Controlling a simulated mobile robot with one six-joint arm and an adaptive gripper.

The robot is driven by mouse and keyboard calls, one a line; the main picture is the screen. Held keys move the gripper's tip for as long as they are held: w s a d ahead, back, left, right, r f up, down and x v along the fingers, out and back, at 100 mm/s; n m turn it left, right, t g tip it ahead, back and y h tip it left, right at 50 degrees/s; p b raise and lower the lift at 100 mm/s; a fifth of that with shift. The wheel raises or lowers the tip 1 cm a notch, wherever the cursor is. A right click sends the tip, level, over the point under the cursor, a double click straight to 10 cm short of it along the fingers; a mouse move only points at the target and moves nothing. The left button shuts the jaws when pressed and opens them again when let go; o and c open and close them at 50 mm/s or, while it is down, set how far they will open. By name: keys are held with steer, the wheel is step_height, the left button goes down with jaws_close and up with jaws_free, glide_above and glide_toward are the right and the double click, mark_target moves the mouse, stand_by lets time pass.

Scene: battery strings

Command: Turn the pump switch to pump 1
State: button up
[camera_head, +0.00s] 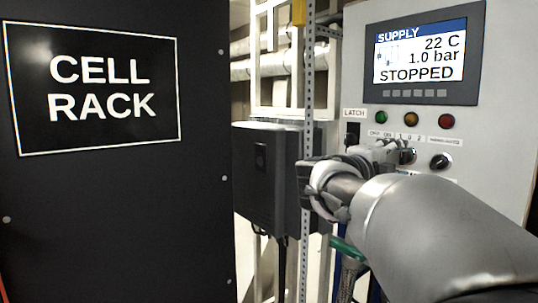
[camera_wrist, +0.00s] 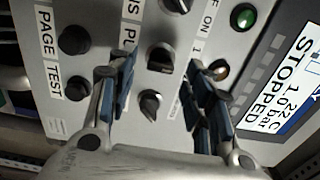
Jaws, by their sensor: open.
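The pump switch (camera_wrist: 160,57) is a dark rotary knob beside a partly hidden "1 0 2" label. In the head view the pump switch (camera_head: 408,156) shows just right of my fingertips. Which mark its pointer faces is unclear. My gripper (camera_wrist: 162,63) is open, with one finger on each side of this knob in the wrist view. I cannot tell whether they touch it. In the head view my gripper (camera_head: 392,150) is at the panel, partly hiding the switch row. The display (camera_head: 420,52) reads SUPPLY, 22 C, 1.0 bar, STOPPED.
Another black knob (camera_head: 440,161) is close to the right. Green (camera_head: 380,117), amber (camera_head: 411,119) and red (camera_head: 446,121) lamps sit above. Two round black controls (camera_wrist: 75,40) lie by the PAGE and TEST labels. The dark cell rack (camera_head: 115,220) stands left.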

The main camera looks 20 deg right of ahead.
mark_target(404, 157)
steer(key=shift+x, duration=1.35)
steer(key=shift+c, duration=0.2)
steer(key=c, duration=1)
